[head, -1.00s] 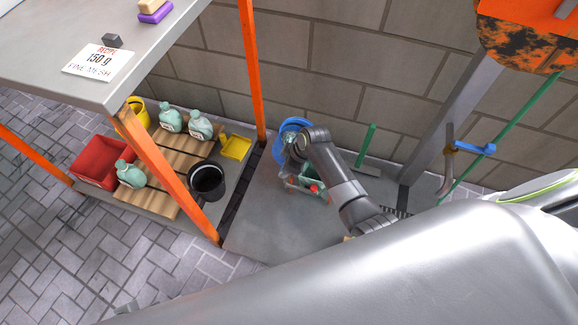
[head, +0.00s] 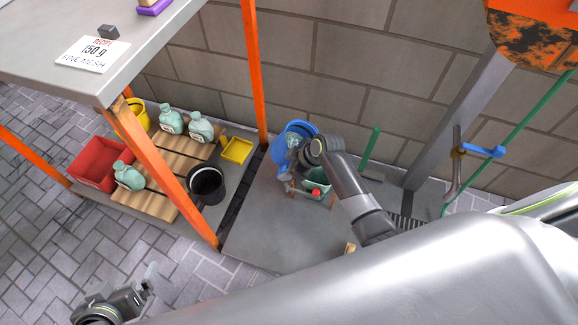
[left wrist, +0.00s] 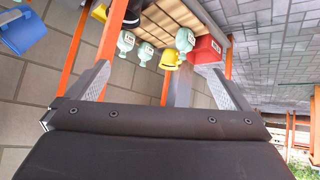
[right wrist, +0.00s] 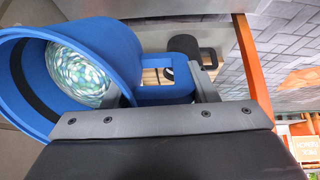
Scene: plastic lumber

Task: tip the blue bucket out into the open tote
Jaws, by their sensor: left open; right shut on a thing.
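The blue bucket (head: 296,130) hangs over the floor slab near the wall, tilted. My right gripper (head: 298,150) is shut on its side handle. In the right wrist view the blue bucket (right wrist: 117,50) lies on its side with its mouth toward the left; a shiny green-white load (right wrist: 82,72) shows inside. The handle is between the fingers of my right gripper (right wrist: 170,92). The open tote (head: 320,178), greenish inside, stands just below and right of the bucket, partly hidden by my right arm. My left gripper (head: 148,280) is open and empty at lower left; its fingers (left wrist: 165,85) are wide apart.
A black bucket (head: 206,184), pale green bottles (head: 171,118), a red bin (head: 97,163) and a yellow dustpan-like item (head: 237,150) stand on or by a slatted pallet under the table. Orange posts (head: 253,75) frame it. A green-handled tool (head: 371,148) leans by the wall.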

